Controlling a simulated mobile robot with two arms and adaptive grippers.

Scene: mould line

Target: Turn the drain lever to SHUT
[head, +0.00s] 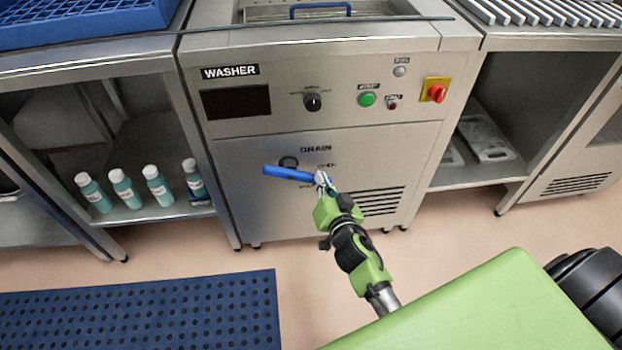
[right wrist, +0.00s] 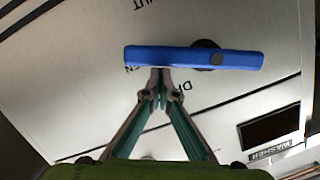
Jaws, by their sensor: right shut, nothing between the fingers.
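The blue drain lever (head: 288,173) is on the washer's front panel under the DRAIN label. It lies nearly level, its right end a little lower, and crosses its dark round pivot. OPEN is printed to the right of the pivot; SHUT, below, is partly hidden. My right gripper (head: 322,180) is at the lever's right end, shut and empty. In the right wrist view, the closed fingertips (right wrist: 160,73) are at the edge of the lever (right wrist: 180,57), on the DRAIN-label side near one end; I cannot tell if they touch. My left gripper is out of view.
The washer (head: 225,150) has a dial (head: 312,102), a green button (head: 367,99) and a red switch (head: 437,93) above the lever. Several teal bottles (head: 122,188) stand on the left shelf. A blue mat (head: 140,315) lies on the floor at front left.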

